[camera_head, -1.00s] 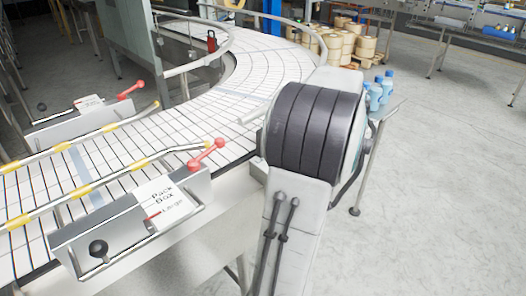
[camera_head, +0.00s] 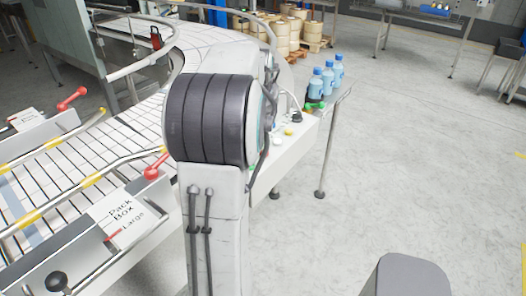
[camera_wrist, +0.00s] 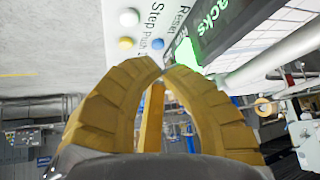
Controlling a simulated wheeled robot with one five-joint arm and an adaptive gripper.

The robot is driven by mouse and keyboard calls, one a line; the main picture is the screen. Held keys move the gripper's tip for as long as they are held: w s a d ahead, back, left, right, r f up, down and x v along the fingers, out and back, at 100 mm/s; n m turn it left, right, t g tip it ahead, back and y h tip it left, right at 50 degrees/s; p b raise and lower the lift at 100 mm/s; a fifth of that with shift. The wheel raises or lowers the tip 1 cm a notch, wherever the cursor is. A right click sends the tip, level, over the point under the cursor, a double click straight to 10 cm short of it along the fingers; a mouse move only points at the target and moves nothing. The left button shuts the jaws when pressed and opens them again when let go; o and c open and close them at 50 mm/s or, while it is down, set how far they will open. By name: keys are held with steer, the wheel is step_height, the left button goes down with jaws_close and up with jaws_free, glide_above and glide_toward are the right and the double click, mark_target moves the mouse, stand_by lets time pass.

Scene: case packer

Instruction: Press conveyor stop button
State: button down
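A white control panel (camera_wrist: 100,25) shows at the top of the wrist view. It carries a white button (camera_wrist: 129,17), a yellow button (camera_wrist: 125,43) and a blue button (camera_wrist: 157,43), with printed words such as "Reset" and "Step". I cannot tell which button is the stop button. The panel's yellow button (camera_head: 288,131) also shows in the head view, just right of my arm. My gripper (camera_wrist: 163,70) has two ribbed tan fingers with tips together, empty, pointing towards the panel's edge. In the head view my arm hides it.
A curved conveyor (camera_head: 140,118) runs behind my arm. Blue bottles (camera_head: 316,85) stand right of the panel. A "Pack Box Large" holder (camera_head: 118,215) with a red lever (camera_head: 155,165) is at left. Floor at right is mostly clear.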

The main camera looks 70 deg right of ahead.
steer(key=shift+f, duration=0.2)
steer(key=b, duration=0.5)
glide_above(264, 148)
steer(key=a, duration=0.2)
steer(key=f, duration=0.7)
steer(key=shift+s+a+f, duration=0.1)
steer(key=shift+s, duration=0.15)
steer(key=shift+f+b, duration=0.65)
steer(key=shift+b, duration=0.05)
steer(key=c, duration=1.9)
jaws_free()
steer(key=shift+c, duration=0.2)
steer(key=shift+f, duration=0.1)
jaws_close()
steer(key=shift+f+b, duration=0.3)
steer(key=shift+b, duration=0.15)
steer(key=shift+f+b, duration=0.5)
steer(key=shift+f, duration=0.05)
steer(key=shift+r, duration=0.1)
steer(key=shift+r+p, duration=0.7)
steer(key=shift+r, duration=0.2)
